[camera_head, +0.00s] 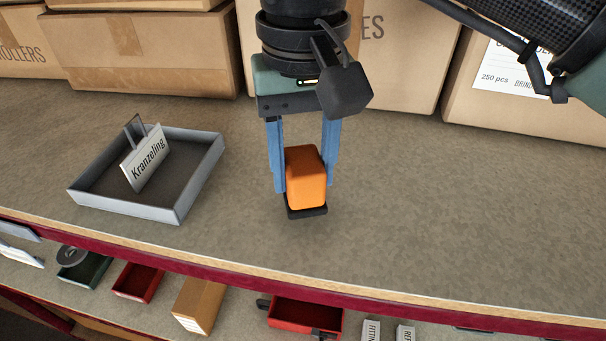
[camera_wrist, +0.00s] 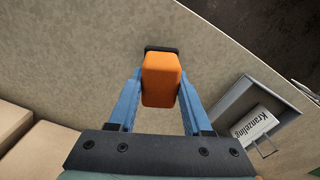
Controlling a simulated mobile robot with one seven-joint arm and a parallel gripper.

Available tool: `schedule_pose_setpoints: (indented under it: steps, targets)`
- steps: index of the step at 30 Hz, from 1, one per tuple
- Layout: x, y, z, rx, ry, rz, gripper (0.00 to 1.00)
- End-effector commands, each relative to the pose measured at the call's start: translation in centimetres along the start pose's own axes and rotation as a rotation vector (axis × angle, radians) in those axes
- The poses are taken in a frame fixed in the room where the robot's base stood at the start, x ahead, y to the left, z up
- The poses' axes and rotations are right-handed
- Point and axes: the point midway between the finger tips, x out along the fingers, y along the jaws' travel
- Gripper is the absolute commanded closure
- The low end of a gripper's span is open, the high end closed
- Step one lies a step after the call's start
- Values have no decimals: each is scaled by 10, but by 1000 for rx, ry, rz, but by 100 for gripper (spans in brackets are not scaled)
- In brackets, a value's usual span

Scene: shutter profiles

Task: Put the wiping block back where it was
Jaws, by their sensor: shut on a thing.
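The wiping block (camera_head: 306,177) is an orange block with rounded edges and a black base. My gripper (camera_head: 305,180) points down and is shut on it, with one blue finger on each side. The block is upright over the grey-brown worktop, right of the grey tray. I cannot tell whether its black base touches the surface. In the wrist view the orange block (camera_wrist: 161,80) sits between the two fingertips, its black base showing at the far end.
A shallow grey tray (camera_head: 185,202) holding a "Kranzeling" sign (camera_head: 146,158) stands to the left. Cardboard boxes (camera_head: 140,50) line the back. The worktop's red front edge (camera_head: 230,279) is near, with several bins on a lower shelf. The worktop right of my gripper is clear.

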Motion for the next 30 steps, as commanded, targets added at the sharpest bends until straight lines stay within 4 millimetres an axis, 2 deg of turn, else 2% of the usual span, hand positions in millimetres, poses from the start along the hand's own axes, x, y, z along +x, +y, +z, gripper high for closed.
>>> schedule_pose_setpoints:
  steps: [1,4,11,12,17,30]
  targets:
    - [13,0,0,0,-1,0,95]
    - [25,0,0,0,0,0,95]
    - [26,0,0,1,0,0,95]
    - [26,0,0,1,0,0,49]
    - [25,0,0,0,-1,0,21]
    - [19,0,0,0,0,0,21]
